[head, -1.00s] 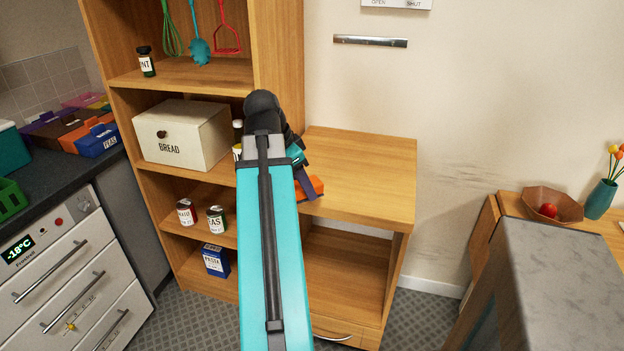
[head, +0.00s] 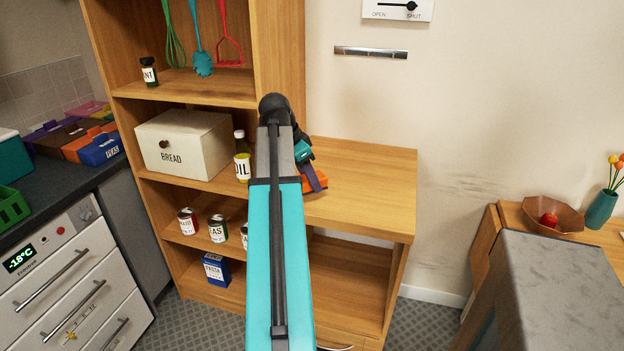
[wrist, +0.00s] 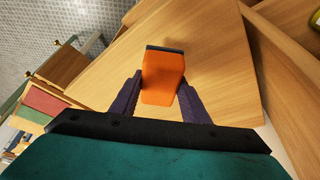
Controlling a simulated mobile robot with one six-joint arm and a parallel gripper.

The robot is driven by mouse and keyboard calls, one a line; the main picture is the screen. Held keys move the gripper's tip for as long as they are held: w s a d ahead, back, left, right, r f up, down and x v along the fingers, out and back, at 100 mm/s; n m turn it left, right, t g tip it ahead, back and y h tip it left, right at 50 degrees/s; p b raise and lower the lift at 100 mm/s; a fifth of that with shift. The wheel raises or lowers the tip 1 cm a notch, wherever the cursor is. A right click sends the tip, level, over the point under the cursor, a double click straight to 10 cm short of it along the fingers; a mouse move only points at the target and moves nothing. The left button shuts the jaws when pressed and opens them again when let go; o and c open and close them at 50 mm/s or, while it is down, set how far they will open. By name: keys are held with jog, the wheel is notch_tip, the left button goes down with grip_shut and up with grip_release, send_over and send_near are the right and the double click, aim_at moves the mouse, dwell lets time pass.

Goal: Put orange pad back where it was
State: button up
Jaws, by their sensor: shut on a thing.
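The orange pad (wrist: 163,78) is a small orange block with a dark strip along its far edge in the wrist view. It stands between the two dark purple fingers of my gripper (wrist: 161,92), which is shut on it. In the head view the orange pad (head: 314,182) shows just right of my teal arm, at the wooden counter top (head: 365,190). My gripper (head: 312,178) is partly hidden there behind my arm. I cannot tell whether the pad touches the wood.
A bread box (head: 185,143) and an oil bottle (head: 242,160) stand on the shelf to the left, with cans (head: 217,229) below. A metal strip (head: 370,52) is on the wall above. The counter top right of my gripper is clear.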

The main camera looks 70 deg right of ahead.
jog(key=shift+w+d+f, duration=0.1)
jog(key=shift+w+d, duration=0.05)
jog(key=shift+d, duration=0.65)
jog(key=shift+w+d+f, duration=0.1)
jog(key=shift+w+d, duration=0.1)
jog(key=shift+d, duration=0.65)
jog(key=shift+w+d, duration=0.15)
jog(key=shift+d, duration=0.65)
jog(key=shift+w+d+f+p, duration=0.15)
jog(key=shift+d+p, duration=0.2)
jog(key=shift+d, duration=0.4)
jog(key=shift+a+f, duration=0.15)
jog(key=shift+f, duration=0.25)
jog(key=shift+f+p, duration=0.3)
jog(key=shift+f, duration=1)
jog(key=shift+f, duration=0.1)
jog(key=o, duration=1)
